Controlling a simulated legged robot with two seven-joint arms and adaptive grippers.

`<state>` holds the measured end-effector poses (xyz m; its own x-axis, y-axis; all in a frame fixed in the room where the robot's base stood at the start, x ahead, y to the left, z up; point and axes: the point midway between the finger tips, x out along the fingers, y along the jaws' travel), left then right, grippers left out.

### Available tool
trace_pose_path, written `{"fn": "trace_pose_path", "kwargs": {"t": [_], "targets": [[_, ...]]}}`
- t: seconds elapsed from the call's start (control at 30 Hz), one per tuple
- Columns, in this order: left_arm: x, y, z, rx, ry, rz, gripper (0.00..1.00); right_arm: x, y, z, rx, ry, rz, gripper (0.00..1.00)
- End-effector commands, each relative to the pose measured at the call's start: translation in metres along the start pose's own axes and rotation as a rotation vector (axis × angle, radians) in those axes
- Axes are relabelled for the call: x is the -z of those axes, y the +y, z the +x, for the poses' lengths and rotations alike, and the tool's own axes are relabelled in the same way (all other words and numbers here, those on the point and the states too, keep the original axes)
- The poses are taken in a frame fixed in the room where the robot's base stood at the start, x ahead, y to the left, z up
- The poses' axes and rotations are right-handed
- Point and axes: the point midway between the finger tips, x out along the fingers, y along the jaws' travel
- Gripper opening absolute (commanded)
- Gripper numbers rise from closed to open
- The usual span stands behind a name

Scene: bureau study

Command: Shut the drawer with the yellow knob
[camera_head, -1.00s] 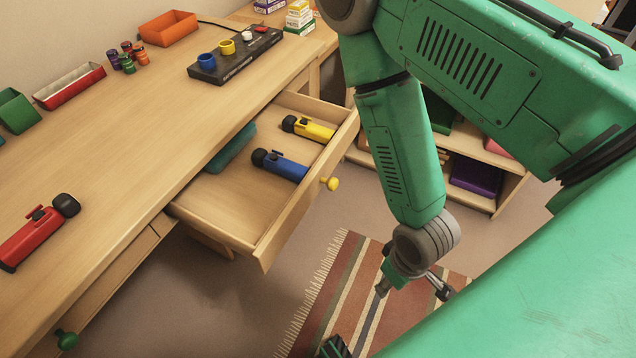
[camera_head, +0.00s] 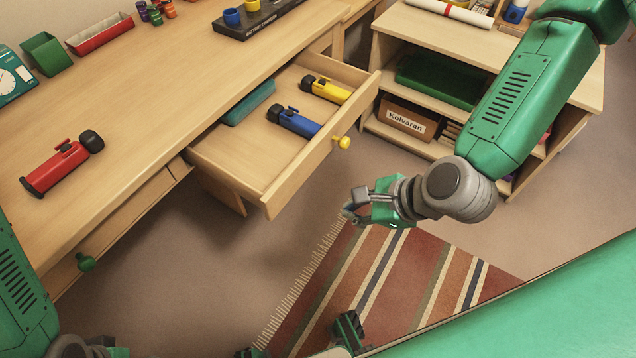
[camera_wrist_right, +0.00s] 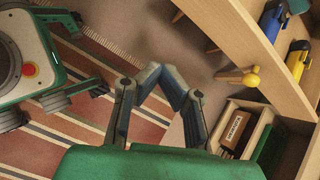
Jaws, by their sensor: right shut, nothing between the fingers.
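The drawer with the yellow knob (camera_head: 300,175) stands pulled out from the desk. The yellow knob (camera_head: 343,142) is on its front panel; both knob (camera_wrist_right: 251,78) and drawer front (camera_wrist_right: 262,50) show in the right wrist view. A yellow flashlight (camera_head: 328,91), a blue flashlight (camera_head: 295,122) and a teal box (camera_head: 249,103) lie inside. My right gripper (camera_head: 352,210) is shut and empty, in front of the drawer, apart from the knob. Its fingertips (camera_wrist_right: 166,74) point toward open floor in the wrist view. Only part of my left arm shows at lower left; its jaws are not clear.
A red flashlight (camera_head: 62,167) lies on the desktop (camera_head: 150,105). A green knob (camera_head: 86,262) marks another drawer at lower left. A shelf unit (camera_head: 390,55) with a labelled box (camera_head: 408,118) stands behind the drawer. A striped rug (camera_head: 400,275) covers the floor in front.

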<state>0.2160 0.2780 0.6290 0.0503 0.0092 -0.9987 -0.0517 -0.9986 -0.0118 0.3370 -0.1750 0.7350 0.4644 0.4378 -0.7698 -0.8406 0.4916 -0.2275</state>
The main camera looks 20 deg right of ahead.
Motion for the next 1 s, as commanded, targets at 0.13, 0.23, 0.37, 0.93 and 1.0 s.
{"fn": "trace_pose_path", "kwargs": {"t": [0.13,0.23,0.37,0.93,1.0], "targets": [[0.0,0.0,0.001,0.0,0.0,0.0,0.57,-0.027,-0.029,-0.01,0.071,-0.096,0.309,0.0],[0.0,0.0,0.002,0.0,0.0,-0.001,0.57,-0.034,-0.038,-0.013,0.087,-0.128,0.406,0.0],[0.0,0.0,0.008,0.0,0.0,-0.001,0.57,-0.035,-0.042,-0.01,0.091,-0.139,0.438,0.0],[-0.004,0.001,0.086,0.0,0.0,-0.001,0.57,-0.037,-0.045,0.042,0.09,-0.137,0.431,0.0],[-0.005,0.001,0.087,0.0,0.0,0.0,0.57,-0.04,-0.047,0.058,0.088,-0.134,0.429,0.0]]}}
